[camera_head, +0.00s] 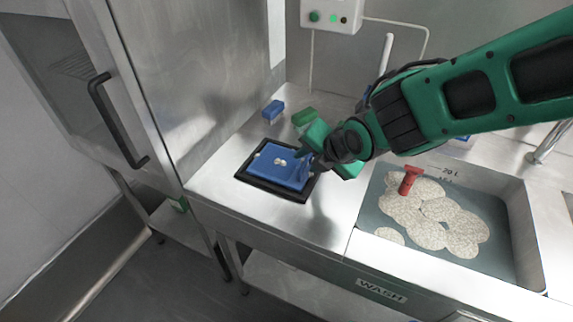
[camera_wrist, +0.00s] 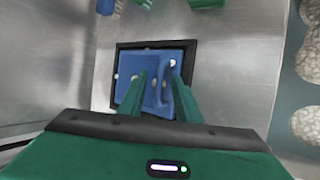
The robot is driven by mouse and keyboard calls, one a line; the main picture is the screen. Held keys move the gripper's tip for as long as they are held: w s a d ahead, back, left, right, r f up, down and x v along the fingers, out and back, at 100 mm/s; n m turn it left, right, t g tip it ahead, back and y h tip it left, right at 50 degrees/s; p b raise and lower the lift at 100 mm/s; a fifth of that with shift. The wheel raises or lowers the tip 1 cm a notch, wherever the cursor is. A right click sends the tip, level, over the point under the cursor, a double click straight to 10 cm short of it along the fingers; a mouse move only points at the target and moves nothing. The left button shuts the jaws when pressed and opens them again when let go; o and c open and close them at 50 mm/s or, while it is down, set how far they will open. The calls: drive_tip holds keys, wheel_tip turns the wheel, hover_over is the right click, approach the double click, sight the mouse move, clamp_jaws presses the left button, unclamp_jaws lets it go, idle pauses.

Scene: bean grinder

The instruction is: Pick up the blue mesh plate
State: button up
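The blue mesh plate (camera_head: 268,167) lies in a black-rimmed tray (camera_head: 262,187) on the steel counter, with a few small white bits on it. In the wrist view the plate (camera_wrist: 129,85) has a raised blue handle (camera_wrist: 188,62) near its right side. My gripper (camera_head: 306,160) is over the plate's right part, pointing down. In the wrist view the fingers of my gripper (camera_wrist: 161,80) are apart, with blue plate showing between them. The right finger overlaps the handle in view; I cannot tell whether it touches it. Part of the plate is hidden by the fingers.
A small blue block (camera_head: 273,109) and a green block (camera_head: 304,117) stand behind the tray. A sink (camera_head: 518,215) to the right holds pale round pieces (camera_head: 432,222) and a red object (camera_head: 409,180). A steel cabinet (camera_head: 190,80) stands at left.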

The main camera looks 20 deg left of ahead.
clamp_jaws()
drive_tip(key=shift+r, duration=0.15)
